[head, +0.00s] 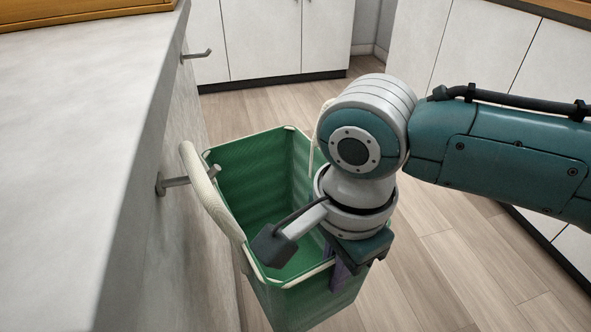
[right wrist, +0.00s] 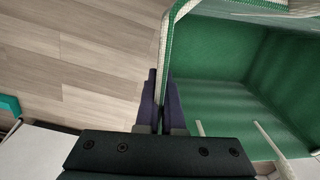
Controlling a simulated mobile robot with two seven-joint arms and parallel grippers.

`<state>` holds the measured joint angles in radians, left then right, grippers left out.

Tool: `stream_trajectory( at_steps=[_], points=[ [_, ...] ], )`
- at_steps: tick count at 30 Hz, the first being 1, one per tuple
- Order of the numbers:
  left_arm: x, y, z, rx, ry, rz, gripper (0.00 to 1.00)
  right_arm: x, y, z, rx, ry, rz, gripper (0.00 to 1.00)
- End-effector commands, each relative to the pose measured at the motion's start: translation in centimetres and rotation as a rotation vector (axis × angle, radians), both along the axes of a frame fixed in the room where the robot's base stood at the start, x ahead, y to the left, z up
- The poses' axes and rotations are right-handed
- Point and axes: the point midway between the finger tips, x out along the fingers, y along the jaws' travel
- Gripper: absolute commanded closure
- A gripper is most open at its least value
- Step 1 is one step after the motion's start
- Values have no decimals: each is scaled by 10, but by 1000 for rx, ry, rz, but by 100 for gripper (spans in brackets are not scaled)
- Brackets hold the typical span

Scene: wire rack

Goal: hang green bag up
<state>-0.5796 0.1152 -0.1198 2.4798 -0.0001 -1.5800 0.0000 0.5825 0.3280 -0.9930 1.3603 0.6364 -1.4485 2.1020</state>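The green bag (head: 265,180) is an open, box-shaped bag with a cream rim and cream handles, upright beside the counter in the head view. Its near-left handle (head: 210,200) crosses over a metal hook (head: 174,184) on the counter's side, and the hook tip shows on the bag side. I cannot tell whether the handle rests on the hook. The other handle is mostly behind my right wrist. My right gripper (head: 342,274) is at the bag's right rim. In the right wrist view its fingers (right wrist: 163,100) close on the bag's edge (right wrist: 230,85). My left gripper is not in view.
The pale counter (head: 75,110) fills the left side. A second hook (head: 197,54) sticks out of its side farther back, empty. White cabinets (head: 262,35) stand at the back and right. The wood floor (head: 440,270) around the bag is clear.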

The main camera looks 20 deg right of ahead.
Motion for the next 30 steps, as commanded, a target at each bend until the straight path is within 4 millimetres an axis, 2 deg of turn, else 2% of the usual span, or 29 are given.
stream_trajectory(
  at_steps=[9, 19, 26, 30],
  points=[
    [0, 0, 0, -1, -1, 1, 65, 1, 0, 1, 1, -2, 0, 100],
    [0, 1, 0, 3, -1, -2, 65, 0, 0, 0, 0, -1, 0, 60],
    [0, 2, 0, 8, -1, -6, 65, 0, 0, 0, -1, 1, 0, 60],
    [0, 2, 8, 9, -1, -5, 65, 0, 0, 13, 1, -2, 0, 60]
  ],
)
